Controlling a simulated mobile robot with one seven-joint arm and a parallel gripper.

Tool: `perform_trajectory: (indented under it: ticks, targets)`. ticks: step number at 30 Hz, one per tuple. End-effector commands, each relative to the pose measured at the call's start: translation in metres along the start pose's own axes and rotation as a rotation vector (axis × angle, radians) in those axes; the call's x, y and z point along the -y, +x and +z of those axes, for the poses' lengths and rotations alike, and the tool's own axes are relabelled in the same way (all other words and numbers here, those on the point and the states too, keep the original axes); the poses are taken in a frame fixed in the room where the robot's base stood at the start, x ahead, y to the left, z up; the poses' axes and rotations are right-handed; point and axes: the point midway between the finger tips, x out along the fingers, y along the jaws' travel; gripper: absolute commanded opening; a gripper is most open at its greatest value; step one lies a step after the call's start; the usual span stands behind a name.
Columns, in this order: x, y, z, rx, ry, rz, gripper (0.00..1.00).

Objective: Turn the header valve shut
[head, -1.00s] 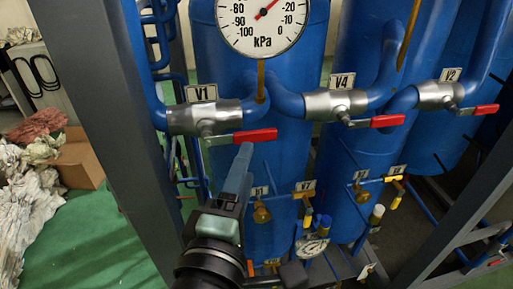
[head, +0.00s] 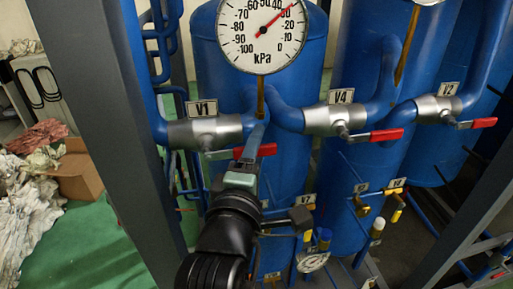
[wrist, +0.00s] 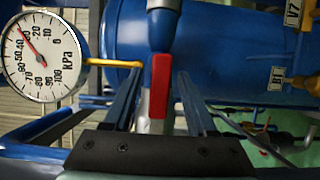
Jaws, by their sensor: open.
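The valve V1 (head: 205,132) is a grey body in a blue pipe, under a white V1 tag (head: 201,108). Its lever with a red grip (head: 268,150) lies roughly along the pipe, partly hidden by my gripper (head: 256,138) in the head view. In the wrist view the red grip (wrist: 160,82) stands between the two fingers of my gripper (wrist: 157,80). The fingers are open, with a visible gap on each side of the grip. I cannot tell if either finger touches it.
A kPa gauge (head: 262,36) stands just above the V1 pipe. Valves V4 (head: 335,119) and V2 (head: 437,108), also with red levers, are to the right. Blue tanks (head: 300,175) stand behind. A grey post (head: 108,120) rises at left. Small brass valves (head: 362,208) sit lower.

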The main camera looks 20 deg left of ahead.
Motion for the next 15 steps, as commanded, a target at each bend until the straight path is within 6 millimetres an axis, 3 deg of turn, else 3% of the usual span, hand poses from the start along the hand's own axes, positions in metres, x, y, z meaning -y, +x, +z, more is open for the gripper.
perform_trajectory:
  ticks: [2,11,15]
  targets:
    - [0.0001,-0.0002,0.0,0.0,0.0,0.0,0.56]
    - [0.0001,-0.0004,-0.0001,0.0,0.0,0.0,0.02]
    - [0.0002,-0.0004,-0.0001,0.0,0.0,0.0,0.0]
